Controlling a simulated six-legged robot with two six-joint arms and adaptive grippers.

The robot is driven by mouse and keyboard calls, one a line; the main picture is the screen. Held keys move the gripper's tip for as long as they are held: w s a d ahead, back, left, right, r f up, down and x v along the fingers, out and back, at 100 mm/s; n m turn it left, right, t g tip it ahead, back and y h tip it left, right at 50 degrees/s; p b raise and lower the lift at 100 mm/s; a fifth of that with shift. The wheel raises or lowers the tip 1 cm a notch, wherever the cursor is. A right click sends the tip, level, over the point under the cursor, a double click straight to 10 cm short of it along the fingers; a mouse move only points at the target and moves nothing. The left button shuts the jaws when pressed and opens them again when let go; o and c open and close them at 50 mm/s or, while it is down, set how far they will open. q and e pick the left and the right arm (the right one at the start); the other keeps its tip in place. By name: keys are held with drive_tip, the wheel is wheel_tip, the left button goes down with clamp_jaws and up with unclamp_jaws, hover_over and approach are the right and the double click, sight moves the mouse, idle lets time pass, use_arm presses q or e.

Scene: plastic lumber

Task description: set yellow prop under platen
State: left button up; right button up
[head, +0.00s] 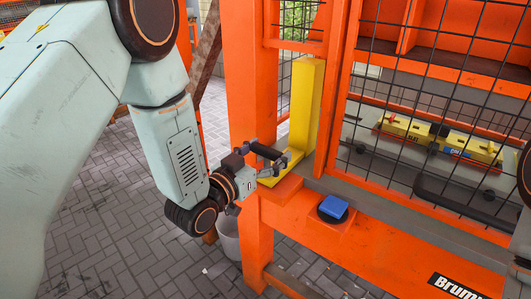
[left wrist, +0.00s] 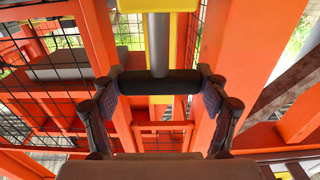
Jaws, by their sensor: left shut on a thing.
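The yellow prop (head: 306,105) stands upright on an orange ledge at the left side of the orange press, with a yellow foot (head: 285,167) at its base. A black handle (head: 264,150) sticks out from it toward my arm. My left gripper (head: 258,168) is shut on this handle. In the left wrist view, the black handle (left wrist: 160,82) lies crosswise between the fingers of my left gripper (left wrist: 158,97), with a grey stem (left wrist: 158,45) running up to a yellow part. I cannot tell for certain which part is the platen. My right gripper is out of view.
An orange mesh guard (head: 425,110) covers the press front, with yellow labelled blocks (head: 405,128) behind it. A blue button (head: 333,207) sits on the front ledge. An orange post (head: 249,80) stands left of the prop. A grey bin (head: 229,236) stands below. Paved floor lies left.

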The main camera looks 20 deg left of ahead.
use_arm(q)
drive_tip(key=x, duration=0.4)
drive_tip(key=shift+f, duration=0.15)
drive_tip(key=o, duration=1.7)
drive_tip(key=v, duration=1.2)
